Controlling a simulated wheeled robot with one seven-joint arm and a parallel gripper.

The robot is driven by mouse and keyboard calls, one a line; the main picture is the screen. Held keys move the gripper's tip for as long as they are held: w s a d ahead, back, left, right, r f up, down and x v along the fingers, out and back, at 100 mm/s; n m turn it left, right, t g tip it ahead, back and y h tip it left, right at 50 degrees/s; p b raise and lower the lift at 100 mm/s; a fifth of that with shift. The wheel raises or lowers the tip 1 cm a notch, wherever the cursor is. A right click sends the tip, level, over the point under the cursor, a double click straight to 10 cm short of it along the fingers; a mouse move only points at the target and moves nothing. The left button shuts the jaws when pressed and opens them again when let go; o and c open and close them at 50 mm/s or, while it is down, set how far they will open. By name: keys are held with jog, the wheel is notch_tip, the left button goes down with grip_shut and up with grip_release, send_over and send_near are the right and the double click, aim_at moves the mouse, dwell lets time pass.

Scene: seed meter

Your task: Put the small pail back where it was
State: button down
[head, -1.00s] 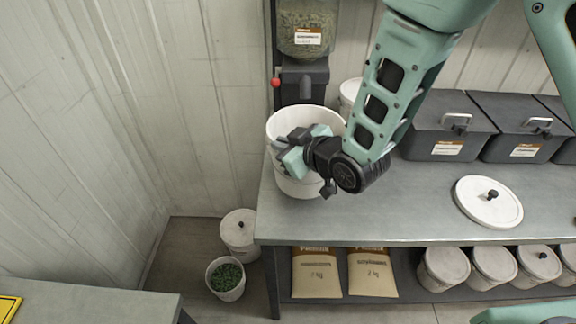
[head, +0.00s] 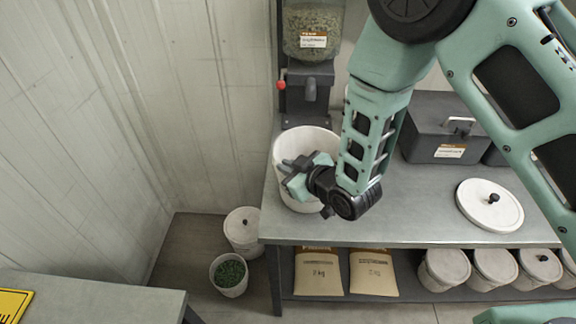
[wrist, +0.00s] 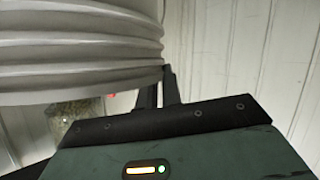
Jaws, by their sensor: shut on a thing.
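A white pail (head: 307,146) with an open top is at the left end of the grey bench, in front of the seed dispenser. My gripper (head: 296,172) is shut on the pail's near side. The pail looks upright; I cannot tell whether its base touches the bench. Its inner wall is pale, and its bottom is hidden. In the wrist view its ribbed grey-white wall (wrist: 70,45) fills the upper left, close to the gripper.
The seed dispenser (head: 308,78) with a red knob stands behind. A round lid (head: 490,205) lies on the bench (head: 410,215) at right; dark bins (head: 440,140) stand at the back. A lidded pail (head: 243,230) and a pail of green bits (head: 229,276) stand on the floor.

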jog(key=c, duration=2)
grip_release()
jog(key=shift+f, duration=0.15)
jog(key=o, duration=0.4)
jog(key=shift+r, duration=0.2)
jog(key=shift+s+d, duration=0.15)
jog(key=shift+s, duration=0.05)
jog(key=shift+p+v, duration=1.25)
jog(key=shift+v, duration=4.55)
